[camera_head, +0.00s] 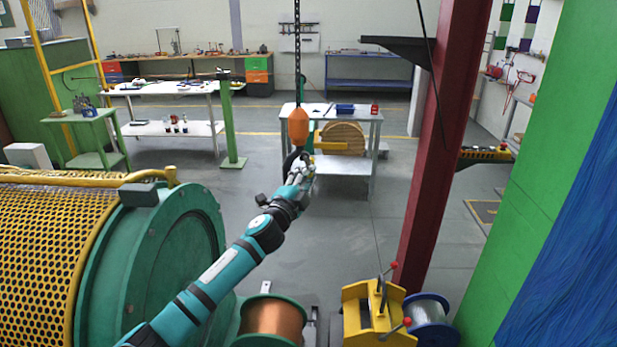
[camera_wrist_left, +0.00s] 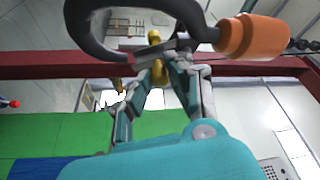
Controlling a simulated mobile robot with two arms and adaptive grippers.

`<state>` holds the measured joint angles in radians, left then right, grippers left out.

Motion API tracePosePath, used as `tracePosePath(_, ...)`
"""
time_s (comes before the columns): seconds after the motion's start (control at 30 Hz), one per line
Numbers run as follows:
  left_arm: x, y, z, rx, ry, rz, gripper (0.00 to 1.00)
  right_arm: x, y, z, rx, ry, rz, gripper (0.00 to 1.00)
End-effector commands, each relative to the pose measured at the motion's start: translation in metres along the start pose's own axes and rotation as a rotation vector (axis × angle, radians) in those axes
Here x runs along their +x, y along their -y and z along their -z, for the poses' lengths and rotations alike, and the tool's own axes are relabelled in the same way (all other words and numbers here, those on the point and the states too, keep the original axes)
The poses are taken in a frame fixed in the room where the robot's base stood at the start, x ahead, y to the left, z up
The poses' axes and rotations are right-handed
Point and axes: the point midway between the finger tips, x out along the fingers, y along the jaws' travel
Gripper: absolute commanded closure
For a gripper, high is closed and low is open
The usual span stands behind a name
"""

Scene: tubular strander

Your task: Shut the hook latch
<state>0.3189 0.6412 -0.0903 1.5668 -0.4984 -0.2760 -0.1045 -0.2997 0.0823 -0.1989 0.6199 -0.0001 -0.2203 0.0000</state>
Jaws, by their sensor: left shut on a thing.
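A dark hook (camera_head: 290,160) hangs below an orange hook block (camera_head: 298,127) on a chain in the head view. In the left wrist view the thick black hook (camera_wrist_left: 90,38) curves across the top, with the orange block (camera_wrist_left: 252,37) to its right. A grey latch bar (camera_wrist_left: 178,44) with a yellow part (camera_wrist_left: 157,70) lies by the hook's mouth. My left gripper (camera_head: 306,168) is at the hook; its fingers (camera_wrist_left: 160,66) are shut on the yellow part of the latch. Fingers partly hide the latch, so I cannot tell whether it touches the hook's tip.
The chain (camera_head: 297,40) runs up from the block. A dark red column (camera_head: 425,180) stands to the right. A green drum with yellow mesh (camera_head: 150,260) is at lower left. A table (camera_head: 370,115) stands behind the hook. Open floor (camera_head: 350,225) lies below.

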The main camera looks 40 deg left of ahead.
Motion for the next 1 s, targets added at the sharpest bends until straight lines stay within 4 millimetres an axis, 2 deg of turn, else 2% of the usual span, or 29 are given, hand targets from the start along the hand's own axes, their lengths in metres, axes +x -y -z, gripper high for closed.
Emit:
tracePosePath(0.4, 0.0, 0.001, -0.001, 0.008, 0.003, -0.002, 1.0, 0.0, 0.002, 0.0, 0.0, 0.0, 0.002, 0.67)
tracePosePath(0.43, 0.0, 0.001, -0.001, 0.008, 0.003, -0.002, 0.81, 0.0, 0.002, 0.0, 0.0, -0.001, 0.002, 0.67)
tracePosePath(0.6, 0.0, 0.001, -0.001, 0.007, 0.002, -0.002, 0.6, 0.0, 0.003, 0.001, 0.001, -0.001, 0.004, 0.67)
tracePosePath(0.87, -0.001, 0.0, -0.001, 0.007, 0.001, -0.002, 0.6, 0.0, 0.003, 0.0, -0.001, 0.0, 0.003, 0.67)
tracePosePath(1.0, -0.01, -0.001, -0.001, 0.007, 0.0, -0.004, 0.6, 0.0, 0.002, 0.0, -0.001, 0.0, 0.003, 0.67)
